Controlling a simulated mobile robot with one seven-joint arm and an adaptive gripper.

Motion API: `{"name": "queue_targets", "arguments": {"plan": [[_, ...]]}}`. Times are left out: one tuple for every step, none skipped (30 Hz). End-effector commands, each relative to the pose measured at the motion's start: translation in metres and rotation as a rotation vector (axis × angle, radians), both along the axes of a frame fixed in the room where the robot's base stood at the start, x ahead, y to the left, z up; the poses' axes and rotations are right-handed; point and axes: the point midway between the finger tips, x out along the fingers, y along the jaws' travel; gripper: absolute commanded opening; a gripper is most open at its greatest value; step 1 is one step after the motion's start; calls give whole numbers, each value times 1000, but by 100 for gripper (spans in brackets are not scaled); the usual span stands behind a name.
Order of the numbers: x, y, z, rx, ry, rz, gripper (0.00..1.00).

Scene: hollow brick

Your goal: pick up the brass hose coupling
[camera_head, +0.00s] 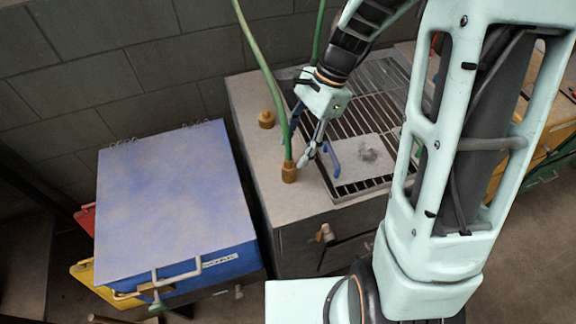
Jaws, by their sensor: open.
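A brass hose coupling (289,172) stands on the grey worktop at the lower end of a green hose (265,75). A second, shorter brass piece (266,119) stands farther back on the same worktop. My gripper (298,151) is open and points down, just above and to the right of the hose-end coupling. The hose passes close by its left finger, and I cannot tell whether they touch. Nothing shows between the fingers.
A metal grate (368,98) with a pale plate (365,152) and blue handle (331,159) lies right of the gripper. A blue-lidded box (170,200) stands to the left. A second green hose (318,35) hangs behind. The worktop's front left is clear.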

Motion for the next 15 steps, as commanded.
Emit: {"name": "queue_targets", "arguments": {"plan": [[-2, 2, -6, 0, 2, 1, 48], [-2, 3, -8, 0, 2, 1, 48], [-2, 4, -10, 0, 0, 0, 48], [-2, 4, -11, 0, -1, 0, 48], [-2, 5, -13, 0, -1, 0, 48], [-4, 6, -16, 1, 0, 0, 48], [-5, 6, -19, 0, 1, 0, 48], [-6, 7, -23, 1, 3, 1, 48], [-8, 9, -29, 1, 3, 1, 48], [-8, 9, -34, 0, 2, 1, 48], [-10, 11, -38, 0, 4, 0, 48], [-11, 12, -44, 0, 3, 1, 48], [-11, 14, -48, 0, 2, 1, 48], [-11, 15, -52, 1, 1, 1, 48], [-12, 17, -55, 1, 1, 1, 48]]}}
